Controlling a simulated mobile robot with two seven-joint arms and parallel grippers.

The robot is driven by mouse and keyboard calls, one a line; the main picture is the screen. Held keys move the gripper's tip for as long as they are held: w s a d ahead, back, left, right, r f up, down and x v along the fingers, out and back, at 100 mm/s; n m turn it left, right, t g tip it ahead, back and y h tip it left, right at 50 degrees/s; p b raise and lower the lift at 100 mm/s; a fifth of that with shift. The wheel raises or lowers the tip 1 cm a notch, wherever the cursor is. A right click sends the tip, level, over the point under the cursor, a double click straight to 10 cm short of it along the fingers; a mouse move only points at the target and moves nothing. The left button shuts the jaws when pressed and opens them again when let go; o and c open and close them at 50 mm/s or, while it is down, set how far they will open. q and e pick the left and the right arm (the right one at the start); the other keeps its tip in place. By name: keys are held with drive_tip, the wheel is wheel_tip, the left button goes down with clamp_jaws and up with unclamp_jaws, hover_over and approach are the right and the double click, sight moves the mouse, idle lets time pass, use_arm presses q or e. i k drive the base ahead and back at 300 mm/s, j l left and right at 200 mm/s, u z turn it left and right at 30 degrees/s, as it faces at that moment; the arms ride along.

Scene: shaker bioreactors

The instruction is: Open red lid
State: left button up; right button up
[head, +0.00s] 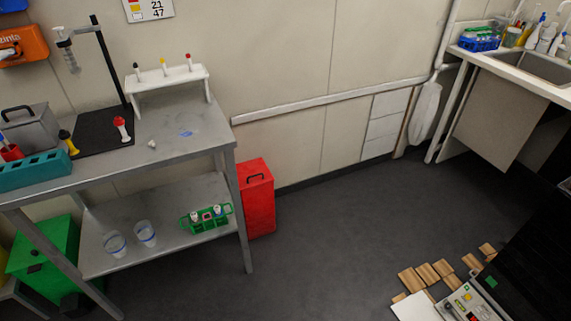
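A red bin (258,210) stands on the floor against the right end of the grey metal table. Its red lid (254,170) lies flat on top and looks shut, with a dark handle (255,178) near its front edge. The table's leg stands close along the bin's left side. Neither of my grippers is in the head view.
The metal table (185,130) holds a white rack (165,80), a clamp stand and red- and yellow-topped items. A green bin (45,250) stands under its left end. Wooden blocks (427,273) lie at lower right. The floor (330,225) right of the red bin is clear.

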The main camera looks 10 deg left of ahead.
sight(252, 173)
drive_tip(key=i+l+z, duration=0.1)
drive_tip(key=i, duration=0.55)
drive_tip(key=i+l+z, duration=0.1)
drive_tip(key=i, duration=0.55)
drive_tip(key=i+l+u, duration=0.15)
drive_tip(key=i+u, duration=0.3)
drive_tip(key=i+l+u, duration=0.3)
drive_tip(key=i+u, duration=0.2)
drive_tip(key=i+l+u, duration=0.2)
drive_tip(key=u, duration=0.3)
drive_tip(key=i+l+u, duration=0.2)
drive_tip(key=l+u, duration=0.25)
